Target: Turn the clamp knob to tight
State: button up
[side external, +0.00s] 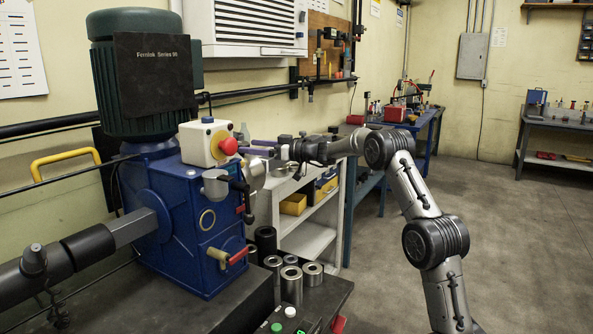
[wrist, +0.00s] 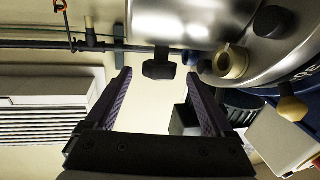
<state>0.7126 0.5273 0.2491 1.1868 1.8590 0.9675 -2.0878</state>
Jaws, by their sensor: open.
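A dark faceted knob (wrist: 158,69) shows in the wrist view, below a shiny metal part; it looks like the clamp knob. In the side view a dark handle (side external: 240,184) sits beside a silver cylinder on the blue machine (side external: 180,228); I cannot tell whether it is the same part. My gripper (side external: 249,147) is open, with purple fingers pointing left towards the machine, just right of the red button. In the wrist view my gripper (wrist: 160,84) has the knob in line with the gap between its fingertips. Nothing shows held; the distance to the knob cannot be told.
The white box with a red button (side external: 229,146) is close to my fingertips. A red-handled lever (side external: 238,256) is lower on the machine. Several metal cylinders (side external: 291,283) stand on the bench at its right. A white shelf (side external: 312,240) stands behind. The floor on the right is clear.

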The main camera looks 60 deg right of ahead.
jog(key=s+d, duration=0.2)
jog(key=s, duration=1)
jog(key=s+a+f+n+g+h, duration=0.25)
jog(key=s+a+f+g, duration=0.35)
jog(key=a+f+g, duration=0.45)
jog(key=s+a+r+n+t+h, duration=0.2)
jog(key=a+r+h, duration=0.1)
jog(key=r, duration=0.3)
jog(key=s+a+r+n+t+h, duration=0.3)
jog(key=a+r, duration=0.1)
jog(key=r, duration=0.2)
jog(key=shift+s, duration=0.25)
jog(key=shift+d+n, duration=0.1)
jog(key=shift+n, duration=0.15)
